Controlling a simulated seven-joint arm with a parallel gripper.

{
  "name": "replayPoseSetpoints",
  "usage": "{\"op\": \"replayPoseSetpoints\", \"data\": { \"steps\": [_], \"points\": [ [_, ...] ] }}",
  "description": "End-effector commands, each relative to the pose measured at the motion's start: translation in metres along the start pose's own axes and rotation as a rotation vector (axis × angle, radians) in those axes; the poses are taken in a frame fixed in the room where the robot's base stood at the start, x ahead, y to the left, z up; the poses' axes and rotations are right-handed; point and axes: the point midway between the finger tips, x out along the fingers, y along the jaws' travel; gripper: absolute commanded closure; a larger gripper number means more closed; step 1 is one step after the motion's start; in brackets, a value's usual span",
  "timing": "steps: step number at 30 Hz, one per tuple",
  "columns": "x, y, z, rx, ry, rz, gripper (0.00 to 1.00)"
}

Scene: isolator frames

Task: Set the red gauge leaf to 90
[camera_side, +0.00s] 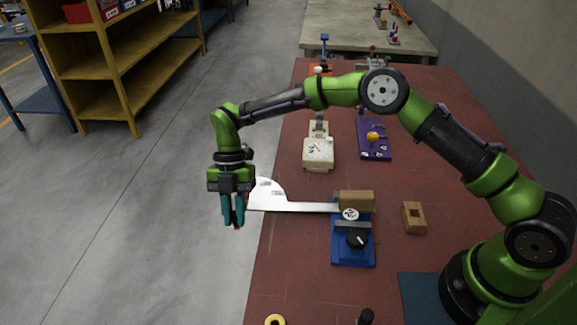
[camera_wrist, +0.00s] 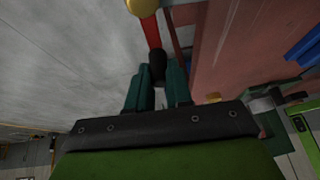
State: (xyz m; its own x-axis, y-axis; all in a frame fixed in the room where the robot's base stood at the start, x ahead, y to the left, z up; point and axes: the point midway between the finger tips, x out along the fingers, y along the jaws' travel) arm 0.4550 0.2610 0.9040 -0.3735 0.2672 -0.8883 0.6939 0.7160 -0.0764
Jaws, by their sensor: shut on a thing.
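The red gauge leaf (camera_wrist: 151,32) shows in the wrist view as a narrow strip running from a gold round part (camera_wrist: 143,7) to a black end piece (camera_wrist: 158,66). My gripper (camera_wrist: 160,76) is shut on that black end, with a teal finger on each side. In the side view my gripper (camera_side: 233,217) points down at the table's left edge, beside a white scale plate (camera_side: 266,192). Only a speck of red shows at the fingertips there; the rest of the leaf is hidden. The scale marks are too small to read.
A pale bar (camera_side: 308,207) joins the scale plate to a blue fixture (camera_side: 353,256) with a wooden block (camera_side: 357,201) and a black knob (camera_side: 358,239). A loose wooden frame (camera_side: 414,228) lies right. A cream dial gauge (camera_side: 318,153) and purple fixture (camera_side: 374,149) stand behind.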

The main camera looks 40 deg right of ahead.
Motion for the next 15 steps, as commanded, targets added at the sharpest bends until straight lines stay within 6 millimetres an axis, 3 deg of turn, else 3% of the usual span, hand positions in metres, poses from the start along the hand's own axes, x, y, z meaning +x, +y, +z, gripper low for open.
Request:
{"op": "replayPoseSetpoints", "data": {
  "steps": [1, 6, 15],
  "points": [
    [0.0009, -0.0009, 0.0016, 0.001, -0.002, -0.003, 0.76],
    [0.0006, -0.0007, 0.0011, 0.001, -0.001, -0.002, 0.54],
    [-0.0022, 0.0000, 0.0006, 0.001, -0.001, 0.001, 0.54]
  ]
}}
